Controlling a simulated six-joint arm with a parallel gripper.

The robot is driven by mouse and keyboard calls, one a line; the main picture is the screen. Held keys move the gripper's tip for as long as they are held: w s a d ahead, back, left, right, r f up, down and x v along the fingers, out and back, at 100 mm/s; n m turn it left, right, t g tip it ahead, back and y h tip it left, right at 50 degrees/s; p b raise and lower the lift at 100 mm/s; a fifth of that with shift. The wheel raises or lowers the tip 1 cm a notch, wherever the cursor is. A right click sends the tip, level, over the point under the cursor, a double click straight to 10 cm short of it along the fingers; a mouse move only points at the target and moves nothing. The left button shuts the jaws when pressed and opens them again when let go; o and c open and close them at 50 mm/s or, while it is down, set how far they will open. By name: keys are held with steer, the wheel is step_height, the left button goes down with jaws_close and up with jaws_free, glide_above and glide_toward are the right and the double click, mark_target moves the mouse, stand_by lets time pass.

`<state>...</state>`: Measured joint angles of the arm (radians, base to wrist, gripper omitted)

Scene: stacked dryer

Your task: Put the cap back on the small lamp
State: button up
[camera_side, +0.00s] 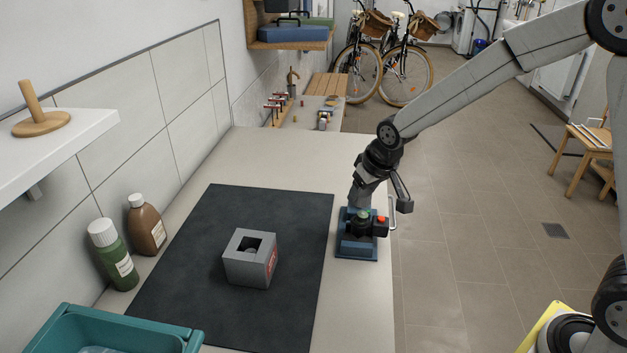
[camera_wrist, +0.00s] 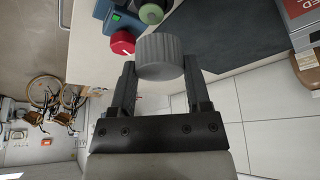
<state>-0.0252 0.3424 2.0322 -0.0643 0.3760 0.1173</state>
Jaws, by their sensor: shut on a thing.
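My gripper (camera_wrist: 161,82) is shut on a grey ribbed round cap (camera_wrist: 160,56), held between its two fingers in the wrist view. A blue device (camera_side: 357,247) stands at the right edge of the bench, with a round green part (camera_side: 363,214) and a red knob (camera_side: 381,219). In the wrist view, the red knob (camera_wrist: 122,42) and the green part (camera_wrist: 151,13) lie just beyond the cap. In the side view my gripper (camera_side: 361,202) is low over the device; the cap is not clear there. I cannot tell which part is the small lamp.
A grey box (camera_side: 247,274) with a square top opening stands on the dark mat (camera_side: 200,225). Green (camera_side: 116,258) and brown (camera_side: 147,228) bottles stand by the wall. A teal bin (camera_side: 130,331) is at the front left. The mat around the box is clear.

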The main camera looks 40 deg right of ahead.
mark_target(361, 215)
steer(key=shift+f, duration=1.45)
steer(key=shift+f, duration=0.65)
stand_by(2.4)
steer(key=o, duration=1.3)
steer(key=shift+c, duration=0.2)
steer(key=shift+r, duration=3.5)
jaws_close()
